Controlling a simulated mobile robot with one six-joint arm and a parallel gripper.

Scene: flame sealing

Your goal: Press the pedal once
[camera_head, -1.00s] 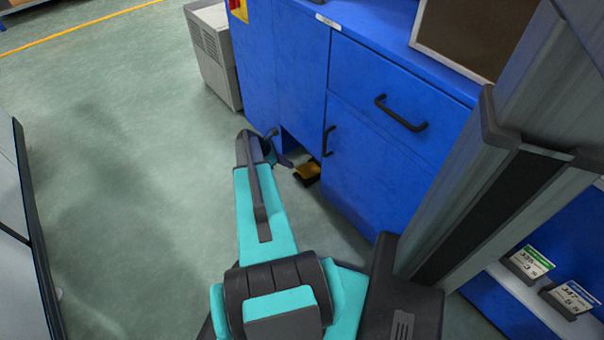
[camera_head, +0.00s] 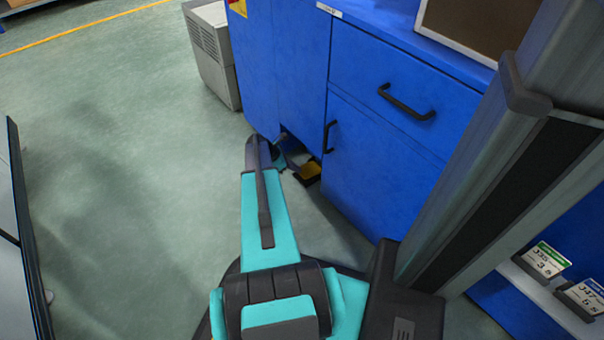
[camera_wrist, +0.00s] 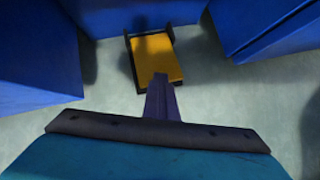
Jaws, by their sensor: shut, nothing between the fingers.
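The pedal (camera_head: 308,172) has a yellow top and a dark frame. It sits on the floor at the opening under the blue cabinet. In the wrist view, the pedal (camera_wrist: 155,58) lies just beyond my gripper (camera_wrist: 160,80), and a dark shadow falls on its far part. My gripper's fingers are closed together, empty, and their tips overlap the pedal's near edge in the picture. I cannot tell whether they touch it. In the head view my gripper is mostly hidden behind my arm, just left of the pedal.
The blue cabinet (camera_head: 375,150) with black handles stands right of the pedal, and its walls flank the pedal on both sides in the wrist view. A grey box unit (camera_head: 212,55) stands farther back. The floor (camera_head: 140,150) to the left is clear.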

